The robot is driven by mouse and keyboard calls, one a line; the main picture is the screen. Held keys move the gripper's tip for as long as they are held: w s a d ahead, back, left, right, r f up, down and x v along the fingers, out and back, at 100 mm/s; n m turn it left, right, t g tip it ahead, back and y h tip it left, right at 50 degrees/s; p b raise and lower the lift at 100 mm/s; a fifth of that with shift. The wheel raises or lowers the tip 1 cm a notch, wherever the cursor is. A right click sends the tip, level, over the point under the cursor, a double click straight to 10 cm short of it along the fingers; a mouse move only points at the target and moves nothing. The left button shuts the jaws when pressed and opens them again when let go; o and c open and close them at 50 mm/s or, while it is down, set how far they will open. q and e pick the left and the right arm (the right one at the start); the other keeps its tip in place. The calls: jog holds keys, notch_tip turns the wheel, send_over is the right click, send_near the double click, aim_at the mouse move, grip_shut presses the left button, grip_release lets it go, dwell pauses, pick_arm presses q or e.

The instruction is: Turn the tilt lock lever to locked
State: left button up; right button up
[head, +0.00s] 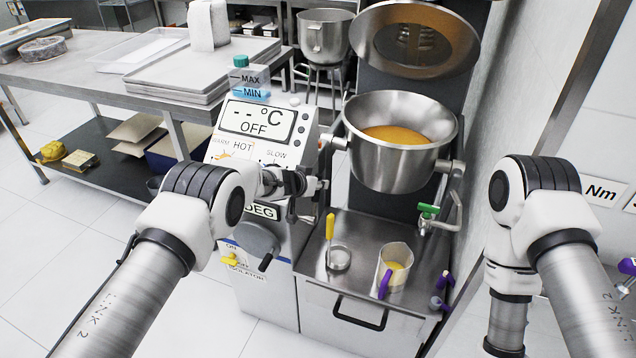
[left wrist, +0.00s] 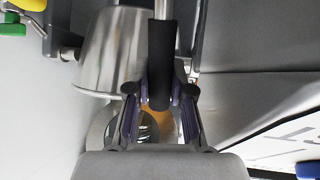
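A lever with a black cylindrical grip (left wrist: 161,62) on a metal rod shows in the left wrist view; I take it for the tilt lock lever, though no label shows there. My left gripper (left wrist: 162,88) has its purple-padded fingers on both sides of this grip, close against it. In the head view the left gripper (head: 308,190) is beside the mixer's control housing (head: 263,125), left of the steel bowl (head: 390,165). The lever is hard to make out there, partly hidden by the gripper.
A hand crank (head: 257,240) is below the left gripper. A yellow handle (head: 330,226), a measuring jug (head: 396,262) and a green-handled valve (head: 428,210) are below or beside the bowl. A steel table (head: 90,75) with trays stands at the left.

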pick_arm(q)
jog(key=o, duration=0.4)
jog(key=shift+f, duration=0.1)
